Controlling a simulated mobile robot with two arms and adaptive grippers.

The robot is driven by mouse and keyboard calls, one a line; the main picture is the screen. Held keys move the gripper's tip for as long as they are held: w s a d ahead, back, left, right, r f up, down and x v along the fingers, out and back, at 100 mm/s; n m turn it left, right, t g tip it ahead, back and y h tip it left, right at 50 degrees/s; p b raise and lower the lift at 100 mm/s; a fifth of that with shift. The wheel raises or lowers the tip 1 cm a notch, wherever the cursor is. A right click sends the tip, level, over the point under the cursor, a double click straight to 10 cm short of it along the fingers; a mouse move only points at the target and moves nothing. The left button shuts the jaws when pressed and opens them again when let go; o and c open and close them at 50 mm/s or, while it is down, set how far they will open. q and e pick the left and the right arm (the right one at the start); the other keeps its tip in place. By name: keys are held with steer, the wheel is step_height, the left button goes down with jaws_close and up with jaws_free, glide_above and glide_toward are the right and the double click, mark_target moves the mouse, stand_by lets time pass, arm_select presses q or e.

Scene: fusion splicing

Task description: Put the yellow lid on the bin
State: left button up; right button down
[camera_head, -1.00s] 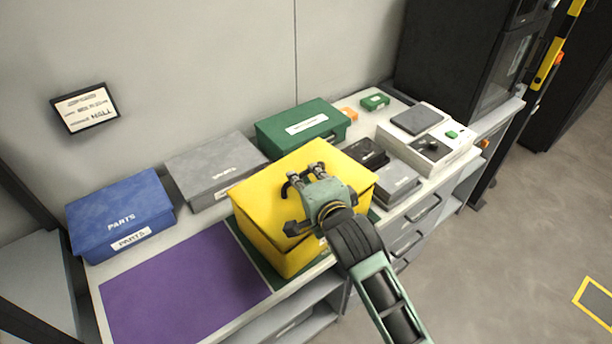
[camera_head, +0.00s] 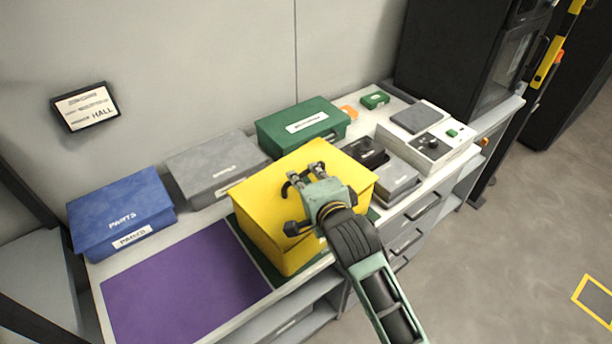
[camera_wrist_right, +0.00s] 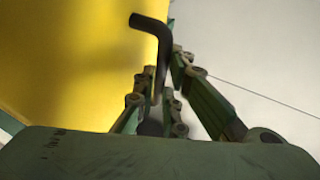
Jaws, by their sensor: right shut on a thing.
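The yellow lid (camera_head: 272,183) lies on top of the yellow bin (camera_head: 263,240) in the head view and covers its opening. Whether it is fully seated cannot be told. My right gripper (camera_head: 305,178) is over the lid, with its arm coming from the lower right. In the right wrist view my right gripper (camera_wrist_right: 160,98) is shut on a dark bent handle (camera_wrist_right: 155,45) beside the yellow surface (camera_wrist_right: 75,60). The gripper hides part of the lid and the handle's join. My left gripper is not in view.
The bin stands on a green mat (camera_head: 247,251). A purple mat (camera_head: 185,285) lies to its left. Blue (camera_head: 122,214), grey (camera_head: 216,167) and green (camera_head: 301,128) boxes stand behind. Grey and dark boxes (camera_head: 388,180) and a white device (camera_head: 430,140) stand to the right.

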steer(key=shift+r+p, duration=0.1)
steer(key=shift+p, duration=0.25)
stand_by(0.6)
steer(key=shift+f+b, duration=0.3)
steer(key=shift+f, duration=0.35)
stand_by(0.6)
steer(key=c, duration=1.7)
jaws_free()
steer(key=shift+c, duration=0.2)
steer(key=shift+f, duration=0.1)
steer(key=shift+s, duration=0.1)
